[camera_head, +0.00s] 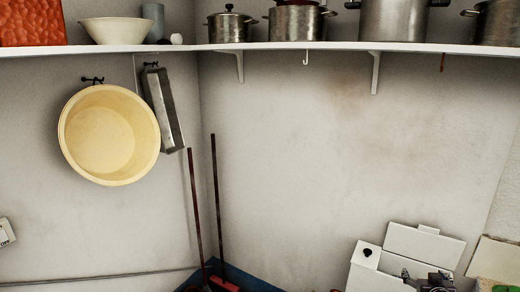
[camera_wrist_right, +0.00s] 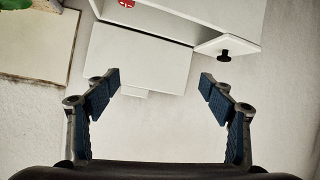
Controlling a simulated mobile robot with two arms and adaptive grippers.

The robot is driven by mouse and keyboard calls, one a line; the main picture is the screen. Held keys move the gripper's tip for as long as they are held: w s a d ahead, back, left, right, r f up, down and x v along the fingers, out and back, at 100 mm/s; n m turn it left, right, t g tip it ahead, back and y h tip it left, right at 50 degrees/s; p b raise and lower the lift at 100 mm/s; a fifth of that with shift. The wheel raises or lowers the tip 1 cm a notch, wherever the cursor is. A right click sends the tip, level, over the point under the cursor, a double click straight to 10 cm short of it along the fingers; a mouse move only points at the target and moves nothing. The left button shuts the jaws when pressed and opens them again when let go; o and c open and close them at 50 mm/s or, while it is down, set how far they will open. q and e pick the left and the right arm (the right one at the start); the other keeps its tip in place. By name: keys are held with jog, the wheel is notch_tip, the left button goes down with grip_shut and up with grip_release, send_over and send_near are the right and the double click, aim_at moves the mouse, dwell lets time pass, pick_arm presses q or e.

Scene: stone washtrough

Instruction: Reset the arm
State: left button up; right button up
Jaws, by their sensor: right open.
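My right gripper (camera_wrist_right: 160,88) is open in the right wrist view, with its two blue-padded fingers spread wide and nothing between them. In the head view the right gripper (camera_head: 428,280) shows at the lower right edge, in front of a white box (camera_head: 366,270) with a raised lid (camera_head: 424,246). The box has a black knob. In the right wrist view the white box's panel (camera_wrist_right: 140,58) and its black knob (camera_wrist_right: 224,56) lie beyond the fingertips; I see no clear contact. My left gripper is in neither view.
A white wall shelf (camera_head: 290,46) carries several metal pots and a white bowl (camera_head: 114,30). A yellow basin (camera_head: 108,135) and a metal trough (camera_head: 163,110) hang on the left wall. Two long-handled tools (camera_head: 217,200) stand in the corner. The middle wall area is clear.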

jog(key=s+a+f+n+g+y, duration=0.2)
jog(key=s+a+f, duration=0.2)
jog(key=s+a, duration=0.6)
jog(key=s+a+f+n+g+y, duration=0.2)
jog(key=s+a+f, duration=0.3)
jog(key=s+a, duration=0.5)
jog(key=s+a+r+g, duration=0.2)
jog(key=s+a, duration=0.3)
jog(key=s, duration=0.4)
jog(key=s+a+r+g+y, duration=0.1)
jog(key=s+a+r, duration=0.1)
jog(key=s+a, duration=0.5)
jog(key=s+a+r+g, duration=0.2)
jog(key=s+a, duration=0.1)
jog(key=s, duration=0.7)
notch_tip(320, 180, down, 30)
jog(key=s+b, duration=0.3)
jog(key=s+d+f+n+g+b, duration=0.1)
jog(key=s+d+f+g+b, duration=0.1)
jog(key=s+f, duration=1.4)
jog(key=shift+s+d+f+b, duration=0.15)
jog(key=shift+d+f+b, duration=0.2)
jog(key=shift+d+f, duration=0.4)
